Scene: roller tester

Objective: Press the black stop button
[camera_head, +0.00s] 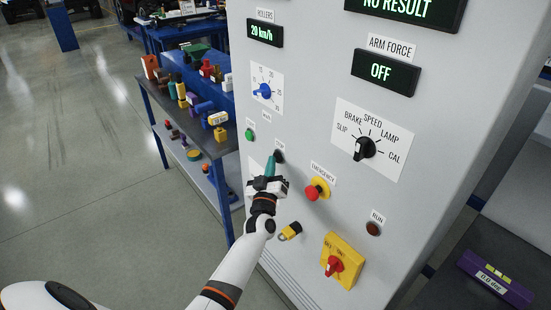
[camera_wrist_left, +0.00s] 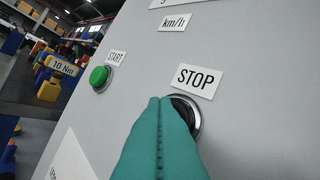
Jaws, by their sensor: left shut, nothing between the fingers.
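The black stop button (camera_head: 279,156) sits on the grey cabinet front, below a small label. In the left wrist view the black stop button (camera_wrist_left: 186,110), in its metal ring under the STOP label (camera_wrist_left: 196,79), is partly hidden behind my fingers. My left gripper (camera_head: 270,166) is shut and empty, its teal fingertips at the button's lower left. In the left wrist view the left gripper (camera_wrist_left: 160,108) overlaps the button; I cannot tell whether it touches. My right gripper is not in view.
The green start button (camera_head: 250,134) is up and left of the stop button. The red emergency button (camera_head: 312,192), mode knob (camera_head: 364,148), padlock (camera_head: 290,231) and red-yellow switch (camera_head: 334,265) share the panel. A cluttered blue bench (camera_head: 158,104) stands left.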

